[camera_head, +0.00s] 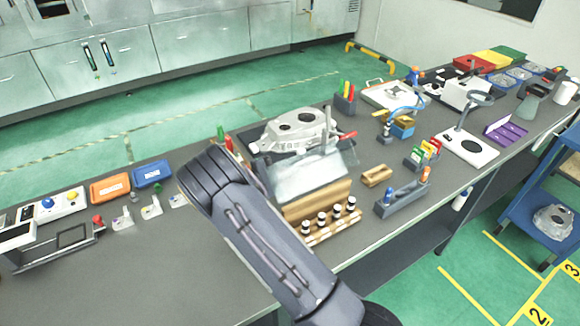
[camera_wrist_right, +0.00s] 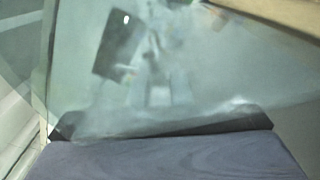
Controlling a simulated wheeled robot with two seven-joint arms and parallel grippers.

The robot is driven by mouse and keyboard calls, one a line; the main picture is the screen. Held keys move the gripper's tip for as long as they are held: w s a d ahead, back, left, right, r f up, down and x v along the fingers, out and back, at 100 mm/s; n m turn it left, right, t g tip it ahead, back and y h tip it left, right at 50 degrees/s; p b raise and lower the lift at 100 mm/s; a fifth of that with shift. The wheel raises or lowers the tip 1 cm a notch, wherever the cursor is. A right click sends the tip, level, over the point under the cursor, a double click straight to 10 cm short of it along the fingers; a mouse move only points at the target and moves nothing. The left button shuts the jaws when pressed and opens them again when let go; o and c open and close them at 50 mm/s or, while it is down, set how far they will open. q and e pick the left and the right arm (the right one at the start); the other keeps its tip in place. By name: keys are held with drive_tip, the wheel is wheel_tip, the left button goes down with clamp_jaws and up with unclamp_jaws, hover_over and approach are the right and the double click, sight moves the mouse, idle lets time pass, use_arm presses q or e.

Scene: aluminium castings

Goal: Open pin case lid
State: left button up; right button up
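The pin case (camera_head: 318,202) is a wooden box near the middle of the bench in the head view. Its clear lid (camera_head: 312,176) is a glassy panel that slants above the wooden front. I cannot tell how far the lid is raised. My right arm reaches over the bench just left of the case and hides part of it. My right gripper's fingers are hidden behind this arm in the head view. In the right wrist view, a hazy clear panel, seemingly the lid (camera_wrist_right: 200,75), fills most of the picture. Contact is unclear. My left gripper is out of view.
Black-and-white pins stand in a wooden rack (camera_head: 333,223) before the case. A metal casting (camera_head: 298,130) is behind it. A small wooden block (camera_head: 377,176) and a grey holder (camera_head: 402,198) lie to the right. Orange (camera_head: 109,188) and blue bins (camera_head: 153,173) stand left.

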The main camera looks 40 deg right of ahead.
clamp_jaws()
drive_tip(key=m+b, duration=0.1)
drive_tip(key=b, duration=0.1)
drive_tip(key=s+r+m+b, duration=0.1)
drive_tip(key=shift+a+b, duration=0.1)
drive_tip(key=shift+b, duration=0.25)
drive_tip(key=shift+s+r+m+b, duration=0.2)
drive_tip(key=shift+r+m+b, duration=0.1)
drive_tip(key=shift+r+m, duration=0.3)
drive_tip(key=shift+o, duration=1.9)
unclamp_jaws()
